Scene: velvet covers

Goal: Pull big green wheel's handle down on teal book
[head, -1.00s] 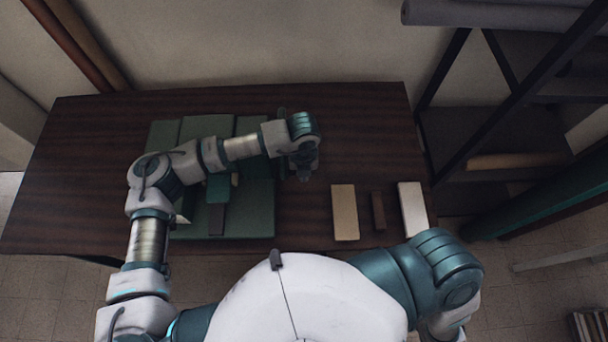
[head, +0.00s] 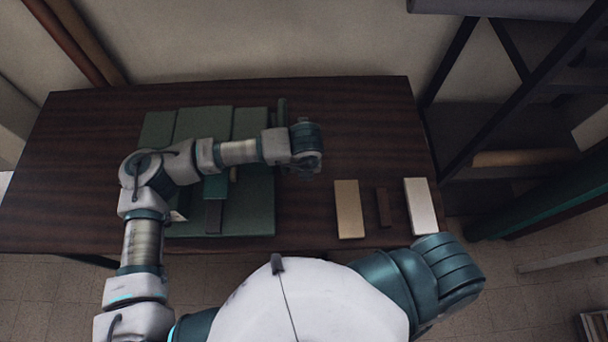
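A dark green press-like device (head: 252,213) sits on the table, partly hidden under my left arm. A small teal block (head: 215,188), perhaps the teal book, shows on it just below my forearm. A short dark green upright piece (head: 282,106) stands at the device's far right edge; it may be part of the wheel or its handle. I cannot make out the wheel itself. My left gripper (head: 310,168) is just right of the device, beneath the wrist, small and dark; its finger opening cannot be read. My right gripper is out of view.
On the dark wooden table (head: 360,120), a tan block (head: 349,209), a thin brown block (head: 382,207) and a white block (head: 420,205) lie at the front right. The table's back right is clear. A dark shelf rack (head: 500,120) stands right of the table.

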